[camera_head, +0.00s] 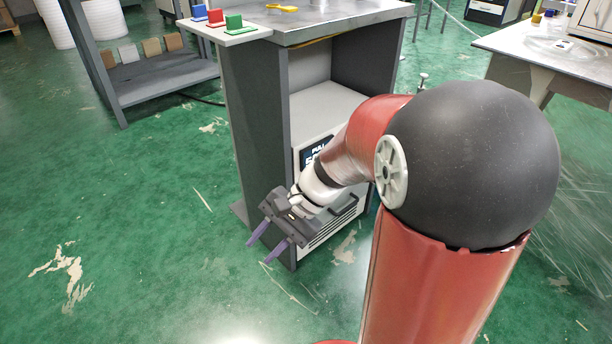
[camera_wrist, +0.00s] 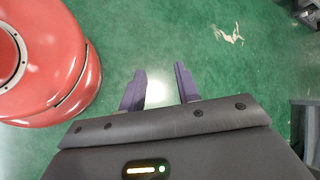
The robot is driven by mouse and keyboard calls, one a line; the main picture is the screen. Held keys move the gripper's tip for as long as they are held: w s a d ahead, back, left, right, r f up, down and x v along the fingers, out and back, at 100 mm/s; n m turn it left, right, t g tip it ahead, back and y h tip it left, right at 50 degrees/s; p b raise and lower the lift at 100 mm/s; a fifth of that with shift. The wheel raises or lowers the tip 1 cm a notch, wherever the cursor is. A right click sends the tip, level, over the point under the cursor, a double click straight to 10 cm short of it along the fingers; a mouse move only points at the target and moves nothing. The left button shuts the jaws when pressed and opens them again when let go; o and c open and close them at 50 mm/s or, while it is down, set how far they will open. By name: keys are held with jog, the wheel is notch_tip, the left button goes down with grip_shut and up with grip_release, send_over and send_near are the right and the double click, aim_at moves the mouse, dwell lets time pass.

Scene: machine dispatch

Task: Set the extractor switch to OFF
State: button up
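A white machine (camera_head: 322,112) stands inside the grey bench in the head view, and its front carries a dark label (camera_head: 315,151) with partly hidden lettering. My arm and gripper cover much of that front. I cannot make out the extractor switch in either view. My gripper (camera_head: 258,252) is in front of the machine, low over the floor, with its purple fingers spread apart and nothing between them. The wrist view shows the same open fingers (camera_wrist: 160,74) over bare green floor.
The grey bench (camera_head: 255,125) has a metal top with a yellow tool (camera_head: 282,8) and coloured blocks on a side shelf (camera_head: 225,32). A low rack (camera_head: 165,78) stands at the left and another table (camera_head: 545,50) at the right. The green floor at the left is clear.

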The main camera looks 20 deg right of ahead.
jog(key=w+d+f+m+t+y+b, duration=0.1)
jog(key=w+d+f+m+t+y, duration=0.35)
jog(key=w+m, duration=0.25)
jog(key=w+d+f+m+t+y, duration=0.3)
jog(key=w+f+m+t, duration=0.15)
jog(key=w+m, duration=0.3)
jog(key=w+d+f+m+t+h+b, duration=0.1)
jog(key=w+d+f+m+t+h, duration=0.1)
jog(key=d+f+m+t+h, duration=0.6)
jog(key=w+d+f+m+t+h, duration=0.35)
jog(key=d+m+t+h, duration=0.2)
jog(key=d+m, duration=0.45)
jog(key=shift+g, duration=0.35)
jog(key=x, duration=0.6)
jog(key=shift+w+a, duration=0.15)
jog(key=shift+w, duration=0.15)
jog(key=c, duration=0.6)
jog(key=shift+f, duration=0.1)
jog(key=shift+c, duration=0.2)
